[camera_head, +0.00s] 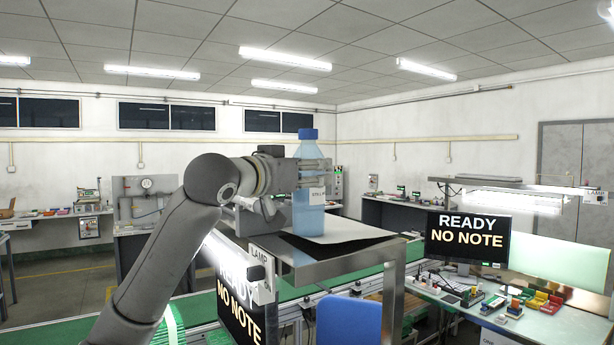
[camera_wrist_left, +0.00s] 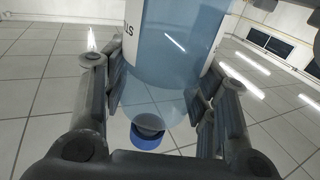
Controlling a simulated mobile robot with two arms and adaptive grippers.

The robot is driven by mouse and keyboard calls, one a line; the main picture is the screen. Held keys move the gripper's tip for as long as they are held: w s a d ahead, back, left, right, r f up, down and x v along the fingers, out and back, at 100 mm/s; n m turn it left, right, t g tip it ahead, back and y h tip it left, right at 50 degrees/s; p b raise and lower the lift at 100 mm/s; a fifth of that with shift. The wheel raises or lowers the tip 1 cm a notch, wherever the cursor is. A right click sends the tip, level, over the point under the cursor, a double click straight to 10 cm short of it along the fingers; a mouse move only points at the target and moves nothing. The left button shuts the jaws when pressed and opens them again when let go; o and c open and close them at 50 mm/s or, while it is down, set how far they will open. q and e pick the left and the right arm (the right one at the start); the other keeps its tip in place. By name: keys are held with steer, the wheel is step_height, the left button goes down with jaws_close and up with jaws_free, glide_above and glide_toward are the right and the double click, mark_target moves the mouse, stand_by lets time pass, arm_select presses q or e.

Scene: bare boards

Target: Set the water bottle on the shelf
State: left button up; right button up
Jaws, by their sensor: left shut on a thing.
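The water bottle (camera_head: 306,216) is translucent blue with a blue cap and a white label, and it stands upright in the head view. My left gripper (camera_head: 315,180) comes in from the left and is shut around its upper body. In the left wrist view, the bottle (camera_wrist_left: 175,45) and its cap lie between the fingers of my left gripper (camera_wrist_left: 155,95). The shelf (camera_head: 345,262) is a metal stand with a flat top. The bottle's base is at its top surface; I cannot tell if they touch. My right gripper is not in view.
A screen (camera_head: 467,240) reading "READY NO NOTE" stands on a cluttered bench at right. A blue chair back (camera_head: 348,322) is in front of the shelf. A green conveyor (camera_head: 300,296) runs behind. The shelf top right of the bottle looks clear.

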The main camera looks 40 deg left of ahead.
arm_select(q)
steer(key=shift+f, duration=0.6)
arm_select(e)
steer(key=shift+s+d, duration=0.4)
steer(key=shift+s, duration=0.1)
arm_select(q)
steer(key=shift+f, duration=0.15)
steer(key=o, duration=1.3)
steer(key=shift+c, duration=0.2)
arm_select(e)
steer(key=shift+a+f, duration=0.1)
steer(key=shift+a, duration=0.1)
